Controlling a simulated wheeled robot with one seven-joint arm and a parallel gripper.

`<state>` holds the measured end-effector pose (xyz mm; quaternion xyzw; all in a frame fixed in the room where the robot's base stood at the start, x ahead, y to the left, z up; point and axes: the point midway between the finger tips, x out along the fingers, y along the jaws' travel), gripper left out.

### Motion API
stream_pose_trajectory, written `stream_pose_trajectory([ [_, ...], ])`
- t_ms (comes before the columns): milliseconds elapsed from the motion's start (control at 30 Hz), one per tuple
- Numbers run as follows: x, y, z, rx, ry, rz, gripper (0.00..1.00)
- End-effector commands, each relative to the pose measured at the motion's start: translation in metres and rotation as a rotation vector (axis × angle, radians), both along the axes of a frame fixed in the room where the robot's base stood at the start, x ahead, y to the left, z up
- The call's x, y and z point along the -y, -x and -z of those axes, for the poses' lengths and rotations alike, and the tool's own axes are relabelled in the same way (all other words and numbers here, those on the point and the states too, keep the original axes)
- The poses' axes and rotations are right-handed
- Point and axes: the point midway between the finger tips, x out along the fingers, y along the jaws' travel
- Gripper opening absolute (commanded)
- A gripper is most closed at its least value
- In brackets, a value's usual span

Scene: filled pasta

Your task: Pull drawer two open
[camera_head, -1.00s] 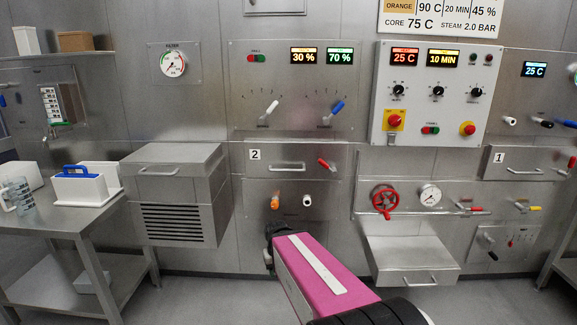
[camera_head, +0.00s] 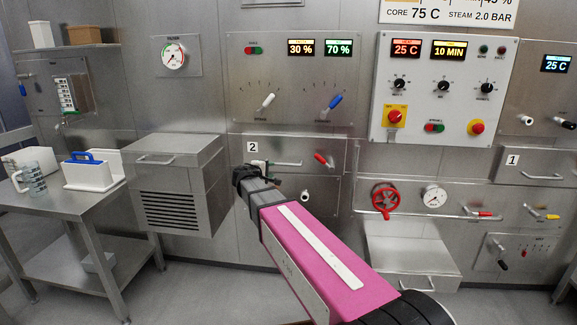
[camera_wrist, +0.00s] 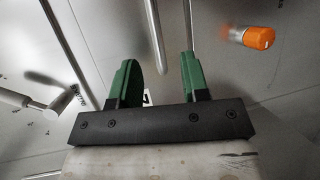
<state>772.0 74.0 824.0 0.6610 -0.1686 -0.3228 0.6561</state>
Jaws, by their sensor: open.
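Drawer two is a steel front (camera_head: 335,150) with a "2" label (camera_head: 252,147) at its upper left and a horizontal bar handle (camera_head: 288,163). It looks shut. My gripper (camera_wrist: 159,58) is open and empty, its two green fingers pointing at the drawer. In the wrist view the handle bar (camera_wrist: 154,35) runs lengthwise between the lines of the fingers, its near end level with the gap. I cannot tell whether the fingertips reach past it. In the head view my wrist covers the drawer's lower left and the gripper is mostly hidden.
A red-handled lever (camera_head: 320,158) sits right of the handle. A white-handled lever (camera_head: 267,101) is above. A steel box unit (camera_head: 175,190) juts out at left, a lower steel box (camera_head: 408,250) at right.

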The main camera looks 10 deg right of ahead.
Motion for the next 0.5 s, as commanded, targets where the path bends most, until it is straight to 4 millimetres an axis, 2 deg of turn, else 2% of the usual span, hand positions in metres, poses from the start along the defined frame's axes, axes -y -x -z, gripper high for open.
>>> stream_pose_trajectory([
  [167, 0.001, -0.010, -0.005, 0.009, 0.023, -0.010, 0.42],
  [500, 0.038, -0.053, 0.007, 0.008, 0.021, -0.008, 0.42],
])
